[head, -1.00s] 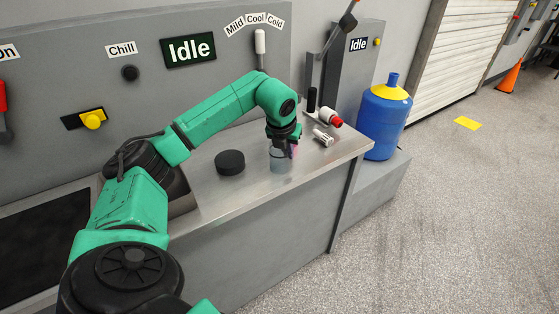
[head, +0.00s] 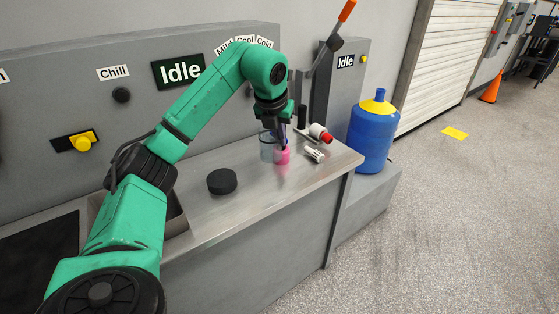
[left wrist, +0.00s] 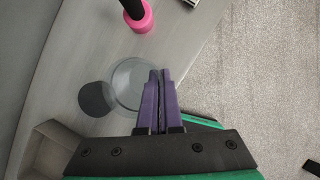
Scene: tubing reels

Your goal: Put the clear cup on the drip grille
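The clear cup (head: 267,150) is a see-through grey-blue cup. It shows in the left wrist view as a round clear shape (left wrist: 128,85). My left gripper (head: 281,138) is at the cup's right side, and its purple fingers (left wrist: 160,92) are close together on the cup's rim. The cup appears held above the counter. A dark flat panel (head: 38,260) lies at the lower left; I cannot tell whether it is the drip grille. My right gripper is out of view.
A pink-based object (head: 283,157) with a black handle stands close to the cup. A black puck (head: 222,181) sits on the steel counter (head: 245,212). A white-and-red item (head: 320,133) and a small white piece (head: 314,155) lie right. A sink basin (head: 177,218) is left.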

